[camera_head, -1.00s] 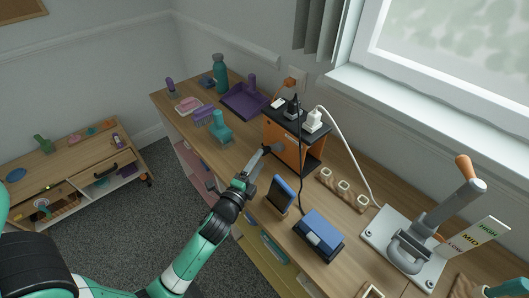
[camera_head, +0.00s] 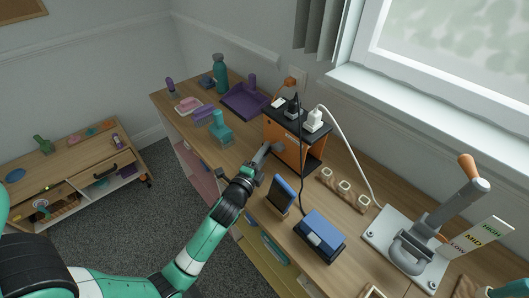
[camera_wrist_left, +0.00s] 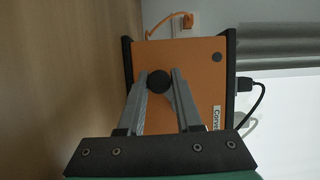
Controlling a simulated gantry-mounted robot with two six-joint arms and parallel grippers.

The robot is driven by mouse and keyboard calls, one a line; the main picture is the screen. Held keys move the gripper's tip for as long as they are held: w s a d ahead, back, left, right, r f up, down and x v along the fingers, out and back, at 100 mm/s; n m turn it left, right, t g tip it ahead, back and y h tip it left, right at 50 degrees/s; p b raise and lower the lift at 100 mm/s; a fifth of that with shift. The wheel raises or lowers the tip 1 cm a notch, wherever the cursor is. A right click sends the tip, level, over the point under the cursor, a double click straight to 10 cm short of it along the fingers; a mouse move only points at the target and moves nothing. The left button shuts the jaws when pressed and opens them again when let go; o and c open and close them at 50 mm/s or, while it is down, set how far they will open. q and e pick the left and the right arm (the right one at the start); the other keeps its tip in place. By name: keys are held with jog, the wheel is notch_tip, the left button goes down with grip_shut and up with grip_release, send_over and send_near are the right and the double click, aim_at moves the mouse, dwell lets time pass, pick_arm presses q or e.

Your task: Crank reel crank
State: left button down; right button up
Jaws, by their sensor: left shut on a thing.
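An orange reel box with dark side panels (camera_head: 284,143) stands on the wooden bench, with plugs on its black top. It fills the middle of the left wrist view (camera_wrist_left: 190,65). A round black crank knob (camera_wrist_left: 159,81) shows in front of its orange face, and a smaller dark disc (camera_wrist_left: 217,57) sits up and to the right. My left gripper (camera_head: 268,150) reaches the box's front from the lower left. In the left wrist view its grey fingers (camera_wrist_left: 159,84) are shut on the knob, one on each side. The crank arm is not clearly visible. My right gripper is not seen.
A blue tablet-like panel (camera_head: 281,194) and a blue box (camera_head: 319,236) stand right of my left wrist. A white cable (camera_head: 352,150) runs from the reel to the lever press (camera_head: 418,245). A teal object (camera_head: 220,128) and purple tray (camera_head: 245,101) lie to the left.

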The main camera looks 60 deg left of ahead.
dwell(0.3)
